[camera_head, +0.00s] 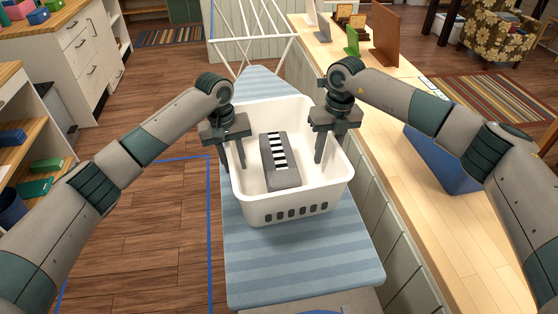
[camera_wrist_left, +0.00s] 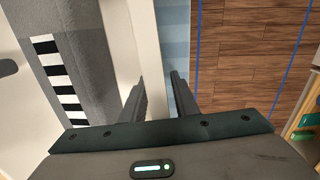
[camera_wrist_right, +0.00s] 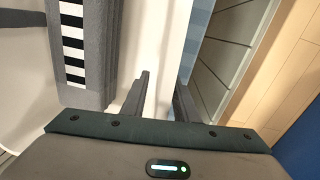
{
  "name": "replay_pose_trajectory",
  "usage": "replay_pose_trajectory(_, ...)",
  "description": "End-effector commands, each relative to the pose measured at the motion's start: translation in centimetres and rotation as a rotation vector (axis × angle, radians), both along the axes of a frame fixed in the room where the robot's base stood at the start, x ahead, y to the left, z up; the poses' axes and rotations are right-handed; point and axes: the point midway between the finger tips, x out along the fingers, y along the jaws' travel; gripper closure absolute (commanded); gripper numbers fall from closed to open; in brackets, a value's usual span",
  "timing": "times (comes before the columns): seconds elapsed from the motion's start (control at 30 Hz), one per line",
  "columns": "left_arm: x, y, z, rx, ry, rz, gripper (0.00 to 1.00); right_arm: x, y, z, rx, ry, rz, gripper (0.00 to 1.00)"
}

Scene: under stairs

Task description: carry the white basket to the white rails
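The white basket (camera_head: 290,211) stands upright on a blue striped board (camera_head: 300,265), with a grey block bearing a black-and-white striped strip (camera_head: 280,160) inside. The white rails (camera_head: 250,39) stand beyond the board's far end, at the top of the head view. My left gripper (camera_head: 233,160) is at the basket's left wall; its fingers are apart around the rim (camera_wrist_left: 150,50), with a gap beside it. My right gripper (camera_head: 326,152) is at the right wall; its fingers are likewise apart around the rim (camera_wrist_right: 168,60). The lower finger parts are partly hidden in the head view.
A long wooden counter (camera_head: 420,190) runs along the right, with a blue object (camera_head: 440,160) partly behind my right arm. Wooden floor (camera_head: 160,240) with blue line markings lies open at left. White drawers (camera_head: 80,50) and shelves stand far left.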

Motion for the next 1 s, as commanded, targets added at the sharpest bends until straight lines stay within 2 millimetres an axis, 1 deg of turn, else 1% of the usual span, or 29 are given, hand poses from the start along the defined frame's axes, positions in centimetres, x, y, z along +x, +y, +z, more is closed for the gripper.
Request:
replay_pose_trajectory(0.1, 0.02, -0.03, -0.32, 0.0, 0.0, 0.0, 0.73, -0.02, 0.03, -0.32, 0.0, 0.0, 0.0, 0.73)
replay_pose_trajectory(0.37, 0.01, -0.03, -0.36, 0.0, 0.0, 0.0, 0.73, -0.02, 0.05, -0.36, 0.0, 0.0, 0.0, 0.73)
replay_pose_trajectory(0.4, 0.01, -0.03, -0.36, 0.0, 0.0, 0.0, 0.82, -0.02, 0.05, -0.35, 0.0, 0.0, 0.0, 0.82)
replay_pose_trajectory(0.47, 0.01, -0.03, -0.35, 0.0, 0.0, 0.0, 0.97, -0.02, 0.06, -0.35, 0.0, 0.0, 0.0, 0.97)
replay_pose_trajectory(0.5, 0.01, -0.03, -0.35, 0.0, 0.0, 0.0, 1.0, -0.02, 0.06, -0.35, 0.0, 0.0, 0.0, 1.0)
replay_pose_trajectory(1.0, 0.01, -0.01, -0.3, 0.0, 0.0, 0.001, 1.0, -0.01, 0.01, -0.32, 0.0, 0.0, 0.0, 1.0)
